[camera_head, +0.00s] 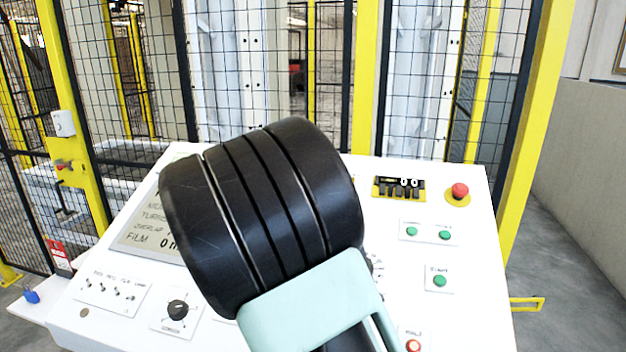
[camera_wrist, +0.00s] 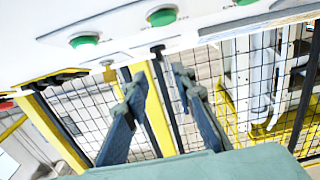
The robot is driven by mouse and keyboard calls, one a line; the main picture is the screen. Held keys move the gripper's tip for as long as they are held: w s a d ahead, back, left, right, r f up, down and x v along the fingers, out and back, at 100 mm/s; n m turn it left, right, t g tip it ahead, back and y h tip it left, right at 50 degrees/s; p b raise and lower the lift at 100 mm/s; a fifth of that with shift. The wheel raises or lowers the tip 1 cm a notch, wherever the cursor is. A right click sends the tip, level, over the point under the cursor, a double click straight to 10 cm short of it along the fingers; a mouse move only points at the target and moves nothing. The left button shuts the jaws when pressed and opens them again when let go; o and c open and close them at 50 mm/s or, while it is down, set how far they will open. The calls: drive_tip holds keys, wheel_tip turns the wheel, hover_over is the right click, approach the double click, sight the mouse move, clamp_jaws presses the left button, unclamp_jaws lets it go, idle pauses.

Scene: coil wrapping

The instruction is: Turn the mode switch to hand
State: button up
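The white control panel (camera_head: 460,325) fills the lower middle of the head view. A black rotary knob (camera_head: 178,309) sits on a small label plate at its lower left; its lettering is too small to read. Part of another dial (camera_head: 374,264) shows at the right edge of my arm, mostly hidden. I cannot tell which one is the mode switch. My arm covers the panel's middle, and my fingertips are hidden in the head view. In the wrist view my gripper (camera_wrist: 160,80) is open and empty, with its two fingers apart below the panel edge and green buttons (camera_wrist: 162,17).
A display (camera_head: 145,228), small toggle switches (camera_head: 115,290), a counter (camera_head: 398,188) and a red emergency button (camera_head: 459,191) are on the panel. Green buttons (camera_head: 439,281) are at the right, a red button (camera_head: 413,346) below. Wire fencing with yellow posts (camera_head: 366,75) stands behind.

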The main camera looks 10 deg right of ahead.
drive_tip(key=p+x, duration=0.1)
drive_tip(key=x, duration=0.7)
drive_tip(key=shift+f, duration=0.1)
clamp_jaws()
